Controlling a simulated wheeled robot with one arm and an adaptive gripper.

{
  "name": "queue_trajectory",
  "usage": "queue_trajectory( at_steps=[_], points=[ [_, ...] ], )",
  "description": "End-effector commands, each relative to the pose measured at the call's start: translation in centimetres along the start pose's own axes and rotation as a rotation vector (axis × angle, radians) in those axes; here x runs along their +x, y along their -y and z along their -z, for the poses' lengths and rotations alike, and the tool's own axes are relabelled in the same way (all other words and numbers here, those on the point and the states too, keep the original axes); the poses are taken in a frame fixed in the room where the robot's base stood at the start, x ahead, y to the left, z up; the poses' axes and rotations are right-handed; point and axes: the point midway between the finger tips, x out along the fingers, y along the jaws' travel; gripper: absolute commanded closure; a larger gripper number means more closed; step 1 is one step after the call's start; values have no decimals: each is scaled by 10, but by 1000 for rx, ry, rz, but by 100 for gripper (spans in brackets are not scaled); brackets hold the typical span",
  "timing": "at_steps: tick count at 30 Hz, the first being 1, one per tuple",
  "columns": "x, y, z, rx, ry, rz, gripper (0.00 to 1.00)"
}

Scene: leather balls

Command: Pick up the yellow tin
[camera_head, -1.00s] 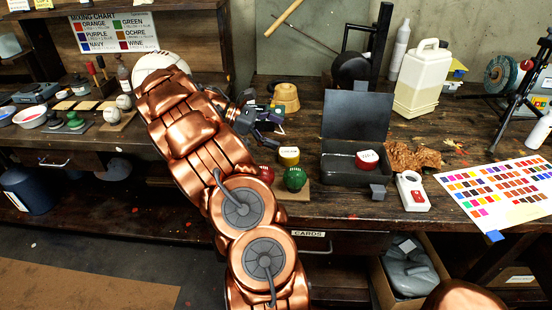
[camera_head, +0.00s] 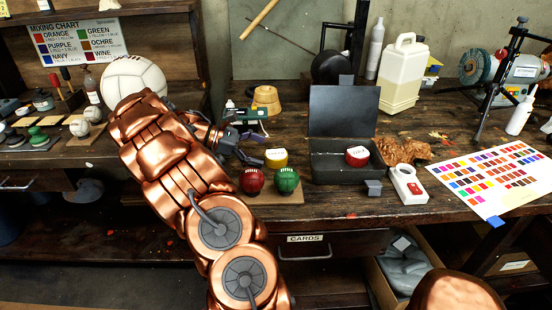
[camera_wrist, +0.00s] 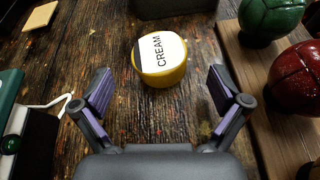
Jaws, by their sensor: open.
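The yellow tin (camera_head: 275,158) stands on the dark wooden bench, behind the red and green balls. In the wrist view the yellow tin (camera_wrist: 160,60) has a white lid label reading CREAM and sits ahead of my fingertips, roughly centred between them. My gripper (camera_head: 255,147) is open and empty, just to the left of the tin in the head view. In the wrist view my gripper (camera_wrist: 161,90) shows both fingers spread apart, with bare bench between them. No finger visibly touches the tin.
A red ball (camera_head: 252,180) and green ball (camera_head: 287,180) rest on a wooden board close by. A dark open box (camera_head: 343,112) holding a red tin (camera_head: 357,156) stands to the right. A green device (camera_wrist: 10,105) with a white cable lies left in the wrist view.

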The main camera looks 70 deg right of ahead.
Motion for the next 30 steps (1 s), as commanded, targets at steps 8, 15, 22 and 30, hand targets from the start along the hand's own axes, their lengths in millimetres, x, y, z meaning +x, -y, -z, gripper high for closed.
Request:
queue_trajectory(
  at_steps=[8,15,22,30],
  points=[
    [39,0,1,0,2,7,2],
    [46,0,3,1,-1,3,2],
    [46,0,3,1,-1,4,19],
    [46,0,3,1,0,4,47]
  ],
)
